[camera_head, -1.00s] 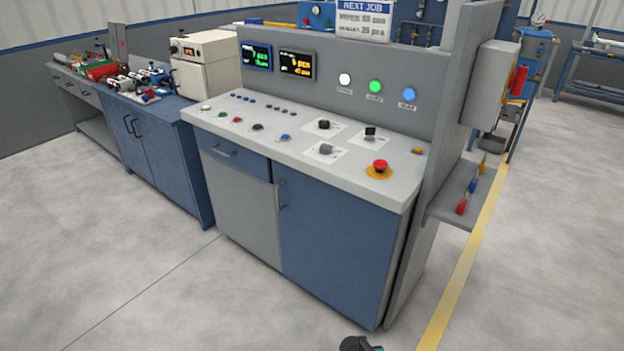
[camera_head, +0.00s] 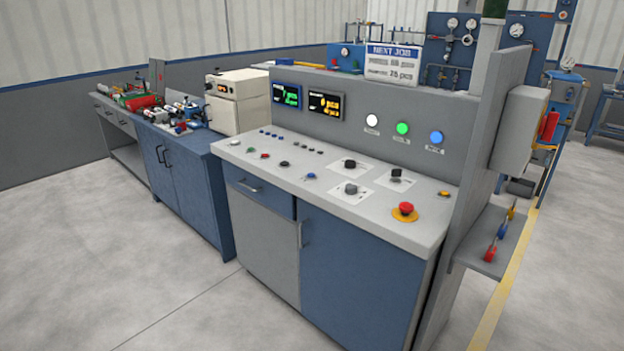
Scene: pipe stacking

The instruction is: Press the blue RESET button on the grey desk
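The grey desk (camera_head: 332,204) stands in the middle of the head view, with blue and grey cabinet doors below its top. A small blue button (camera_head: 311,176) sits near the front edge of the desk top, right of a black button (camera_head: 285,164). Any lettering by it is too small to read. A larger round blue light or button (camera_head: 436,138) is on the upright back panel, right of a green one (camera_head: 402,129) and a white one (camera_head: 372,121). My gripper is not in view.
A red mushroom button on a yellow base (camera_head: 405,209) and black knobs (camera_head: 349,164) share the desk top. An upright panel (camera_head: 486,150) and a small shelf (camera_head: 492,244) bound the desk at right. Floor (camera_head: 180,290) in front is clear.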

